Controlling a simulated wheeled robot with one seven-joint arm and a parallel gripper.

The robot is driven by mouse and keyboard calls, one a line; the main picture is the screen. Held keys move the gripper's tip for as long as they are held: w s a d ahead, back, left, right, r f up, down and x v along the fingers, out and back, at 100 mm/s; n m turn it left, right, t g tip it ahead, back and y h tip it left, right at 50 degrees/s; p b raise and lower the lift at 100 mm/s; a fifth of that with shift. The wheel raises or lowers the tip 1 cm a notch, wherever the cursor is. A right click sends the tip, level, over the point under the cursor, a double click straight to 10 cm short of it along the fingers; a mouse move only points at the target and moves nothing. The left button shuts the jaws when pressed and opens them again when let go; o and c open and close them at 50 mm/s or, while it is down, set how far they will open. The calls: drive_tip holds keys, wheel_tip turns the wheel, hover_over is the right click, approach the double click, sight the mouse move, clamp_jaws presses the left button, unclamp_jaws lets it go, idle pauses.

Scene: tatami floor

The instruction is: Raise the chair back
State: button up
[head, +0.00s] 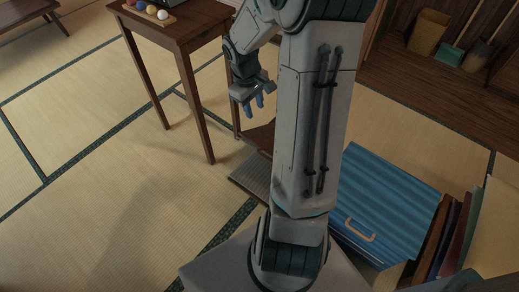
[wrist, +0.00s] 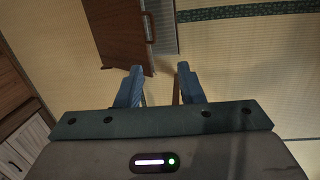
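A low brown wooden piece that looks like the chair (head: 262,138) is on the tatami, below and behind my gripper in the head view. My arm hides much of it. A grey ribbed pad (head: 250,176) lies beside it. In the wrist view a brown wooden panel (wrist: 112,35), likely part of the chair, lies ahead of the fingers with a grey strip at its right. My gripper (head: 253,104) points down, and its two blue fingers are apart in the wrist view (wrist: 158,88). A thin brown strip shows beside the right finger; I cannot tell whether it touches.
A wooden table (head: 178,32) with colored balls on a board stands close left of my gripper. A blue striped box (head: 385,205) with a handle is at the lower right, beside upright boards or books. A dustpan and bins stand at the back right.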

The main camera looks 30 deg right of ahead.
drive_tip(key=w+d+f+b, duration=0.1)
drive_tip(key=f+b, duration=0.3)
drive_tip(key=f, duration=0.6)
drive_tip(key=w+d+f+y+b, duration=0.1)
drive_tip(key=d+f+b, duration=0.2)
drive_tip(key=f, duration=0.7)
drive_tip(key=d+f+b, duration=0.2)
drive_tip(key=f+b, duration=0.4)
drive_tip(key=f, duration=0.4)
drive_tip(key=shift+w+d+f+n+y, duration=0.15)
drive_tip(key=shift+w+d+n+y, duration=0.05)
drive_tip(key=shift+w+n+y, duration=0.2)
clamp_jaws()
unclamp_jaws()
